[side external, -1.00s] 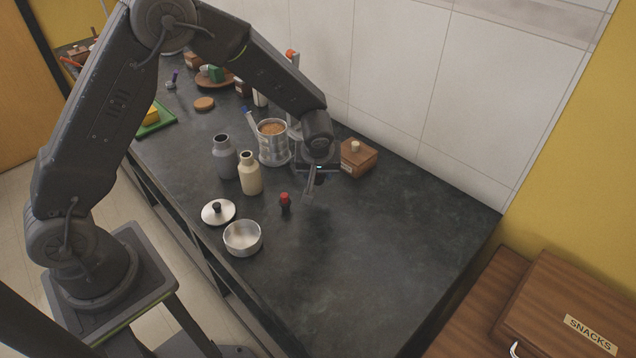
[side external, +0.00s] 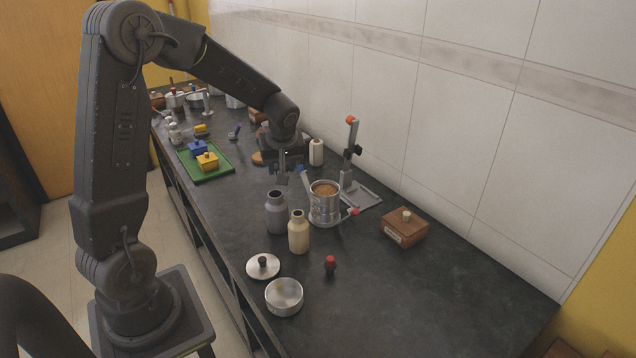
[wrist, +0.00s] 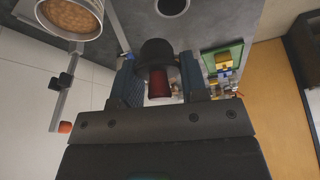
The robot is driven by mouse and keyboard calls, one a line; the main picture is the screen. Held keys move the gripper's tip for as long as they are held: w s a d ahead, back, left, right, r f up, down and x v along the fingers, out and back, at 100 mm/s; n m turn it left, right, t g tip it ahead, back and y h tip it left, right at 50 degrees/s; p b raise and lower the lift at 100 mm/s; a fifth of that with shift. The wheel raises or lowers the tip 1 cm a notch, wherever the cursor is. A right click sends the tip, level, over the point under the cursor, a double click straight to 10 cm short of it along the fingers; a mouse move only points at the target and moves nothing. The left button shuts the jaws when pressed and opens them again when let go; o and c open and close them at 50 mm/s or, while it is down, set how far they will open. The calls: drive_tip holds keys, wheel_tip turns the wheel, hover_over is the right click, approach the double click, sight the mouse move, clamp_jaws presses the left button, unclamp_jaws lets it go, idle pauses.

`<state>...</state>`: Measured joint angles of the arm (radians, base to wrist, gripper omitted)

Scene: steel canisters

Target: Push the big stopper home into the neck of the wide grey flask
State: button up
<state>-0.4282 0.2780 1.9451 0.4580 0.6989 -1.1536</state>
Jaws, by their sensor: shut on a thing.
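The wide grey flask (side external: 276,216) stands upright on the dark counter, its neck open. Its dark round mouth shows at the top edge of the wrist view (wrist: 173,5). My gripper (side external: 282,180) is in the air above and slightly behind the flask, apart from it. It is shut on the big stopper, which shows between the fingers in the wrist view as a wide black plug (wrist: 157,50) pointing away from the palm, with a red grip (wrist: 159,84) towards the palm. In the side view the held stopper is too small to make out clearly.
A cream bottle (side external: 299,233) and a steel canister (side external: 324,208) stand close right of the flask. A smaller red-and-black stopper (side external: 330,266), a lid (side external: 262,267) and a steel pot (side external: 284,298) are in front. A wooden box (side external: 404,229) stands right.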

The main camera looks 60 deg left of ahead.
drive_tip(key=shift+n, duration=0.3)
drive_tip(key=shift+s+a+f, duration=0.25)
drive_tip(key=shift+f, duration=0.55)
drive_tip(key=shift+s+a+f, duration=0.25)
drive_tip(key=shift+a+f, duration=0.05)
drive_tip(key=shift+f, duration=0.55)
drive_tip(key=shift+s+a+f, duration=0.25)
drive_tip(key=shift+f, duration=0.55)
drive_tip(key=shift+f, duration=0.5)
drive_tip(key=o, duration=1.3)
drive_tip(key=shift+r, duration=0.15)
drive_tip(key=shift+r, duration=2.85)
